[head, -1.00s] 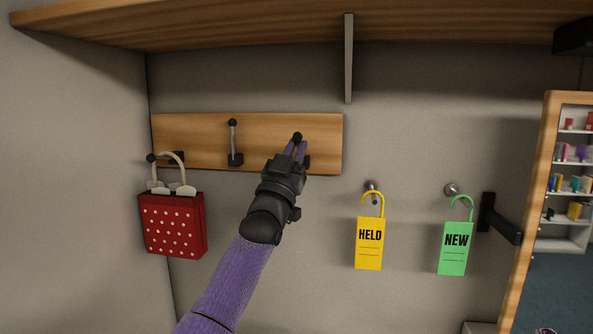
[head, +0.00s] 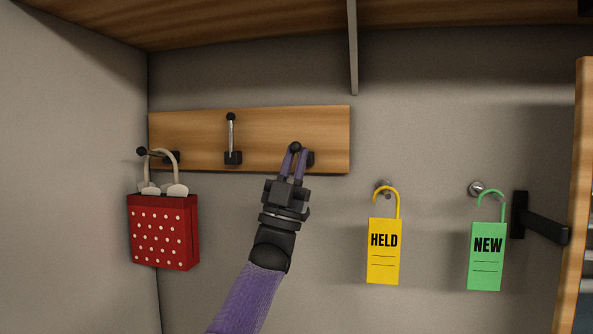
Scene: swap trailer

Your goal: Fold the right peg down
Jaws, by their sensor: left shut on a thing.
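The wooden peg board (head: 270,122) is on the back wall with three pegs. The right peg (head: 295,147) shows mainly as a black ball tip between the purple fingers; its dark base shows just to the right. It leans out from the board toward me. My left gripper (head: 296,156) is shut on the right peg, and its fingers hide most of the shaft. The middle peg (head: 231,135) stands upright against the board. The left peg (head: 144,152) sticks outward. My right gripper is not in view.
A red dotted bag (head: 163,232) hangs by its handle from the left peg. A yellow HELD tag (head: 384,252) and a green NEW tag (head: 487,257) hang on wall knobs to the right. A wooden shelf (head: 230,22) with a bracket (head: 353,50) runs above.

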